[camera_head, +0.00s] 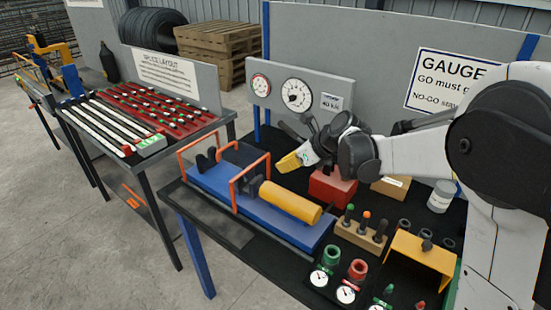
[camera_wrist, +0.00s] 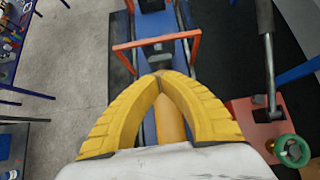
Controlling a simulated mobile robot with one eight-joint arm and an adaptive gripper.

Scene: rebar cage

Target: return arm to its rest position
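My arm (camera_head: 420,150) reaches in from the right over the bench in the head view. My gripper (camera_head: 282,165) hangs above the blue press bed, behind its yellow cylinder, apart from both. In the wrist view the two yellow fingers of my gripper (camera_wrist: 160,76) meet at their tips. Nothing shows held at the tips. The yellow cylinder (camera_wrist: 171,118) shows through the gap between the fingers, below them.
The blue press (camera_head: 228,190) carries orange frames (camera_head: 236,187). A red box (camera_head: 332,188) with a lever stands behind the press. Gauges (camera_head: 296,95) sit on a panel at the back. A yellow bracket (camera_head: 424,252) and small fittings stand at the right. A splice table (camera_head: 150,120) is left.

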